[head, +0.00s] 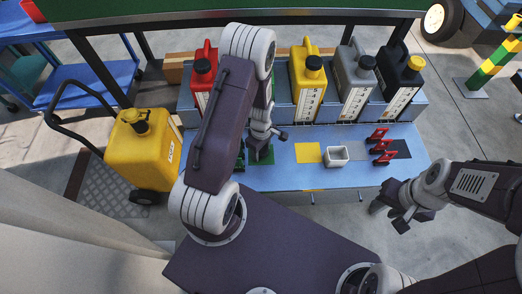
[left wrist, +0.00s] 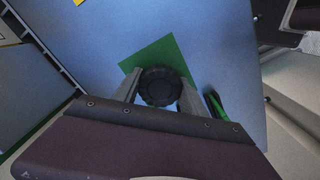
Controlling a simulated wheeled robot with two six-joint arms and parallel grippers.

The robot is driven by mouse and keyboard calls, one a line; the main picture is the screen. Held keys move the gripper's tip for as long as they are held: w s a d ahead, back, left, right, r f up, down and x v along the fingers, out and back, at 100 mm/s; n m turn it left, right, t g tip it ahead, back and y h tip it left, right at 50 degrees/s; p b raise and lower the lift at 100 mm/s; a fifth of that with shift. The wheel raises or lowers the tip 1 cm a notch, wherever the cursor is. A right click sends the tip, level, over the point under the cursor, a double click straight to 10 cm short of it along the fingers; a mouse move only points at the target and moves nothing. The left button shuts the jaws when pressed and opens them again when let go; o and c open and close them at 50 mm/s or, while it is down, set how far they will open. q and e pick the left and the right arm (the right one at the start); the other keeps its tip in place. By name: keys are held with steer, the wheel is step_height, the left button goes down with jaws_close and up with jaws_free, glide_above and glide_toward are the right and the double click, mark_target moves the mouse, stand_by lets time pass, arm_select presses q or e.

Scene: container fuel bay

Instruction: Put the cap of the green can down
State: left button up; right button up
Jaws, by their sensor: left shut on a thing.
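My left gripper (head: 262,152) is over the blue bench, at the green square (head: 264,158). In the left wrist view its two fingers (left wrist: 157,92) are shut on a round black cap (left wrist: 160,86). The cap is in front of the green square (left wrist: 158,53). I cannot tell whether it touches the square or hangs just above it. My left arm hides the place between the red and yellow cans, and the green can is not clearly visible. My right gripper (head: 391,213) is off the bench's front right corner, and its finger gap is unclear.
Red (head: 204,68), yellow (head: 308,80), grey (head: 355,80) and black (head: 401,80) cans stand along the back. A yellow square (head: 308,153), a white box (head: 337,156) and red pieces (head: 380,146) are right of my left gripper. A yellow wheeled tank (head: 143,150) stands left.

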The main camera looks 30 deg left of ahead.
arm_select(q)
steer(key=shift+s+d+f+b, duration=0.1)
steer(key=shift+s+f+b, duration=0.2)
steer(key=shift+f, duration=0.15)
steer(key=o, duration=1.5)
steer(key=shift+o, duration=0.2)
steer(key=shift+d+f, duration=0.1)
steer(key=shift+f, duration=0.05)
steer(key=shift+s, duration=0.1)
steer(key=r+p, duration=0.1)
steer(key=r, duration=0.3)
steer(key=w+r+p, duration=0.1)
steer(key=shift+a+r+p, duration=0.2)
steer(key=shift+r+p, duration=0.1)
steer(key=shift+r, duration=0.1)
steer(key=s+d+r+m+p, duration=0.1)
steer(key=s+d+r+m, duration=0.2)
steer(key=r+m, duration=0.5)
steer(key=s+d+r+m+t+p, duration=0.1)
steer(key=s+d+r+m, duration=0.1)
steer(key=s+r+m, duration=0.3)
step_height(320, 180, up, 4)
steer(key=m, duration=0.2)
steer(key=shift+d+m, duration=0.4)
